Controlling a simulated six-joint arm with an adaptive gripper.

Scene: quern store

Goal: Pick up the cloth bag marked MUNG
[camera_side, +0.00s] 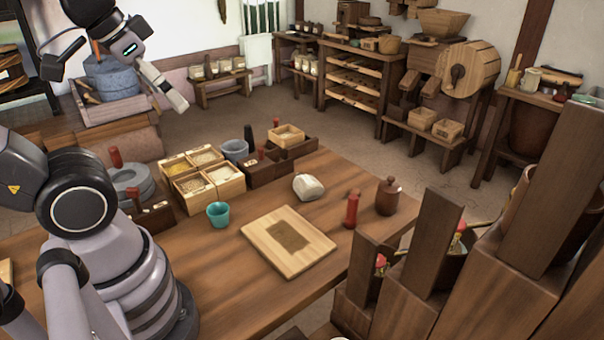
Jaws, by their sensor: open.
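A small off-white cloth bag (308,188) sits on the wooden table, behind the square wooden board. Any marking on it is too small to read, so I cannot confirm MUNG. My gripper (112,88) is at the upper left, raised high above the table and well apart from the bag. Its two fingers are spread wide and nothing shows between them.
The board (262,255) with a dark square patch lies in front of the bag. A teal cup (218,214), divided boxes of grain (187,183), a red-handled tool (351,210) and a brown lidded jar (387,196) stand nearby. Dark wooden posts (433,240) rise at right.

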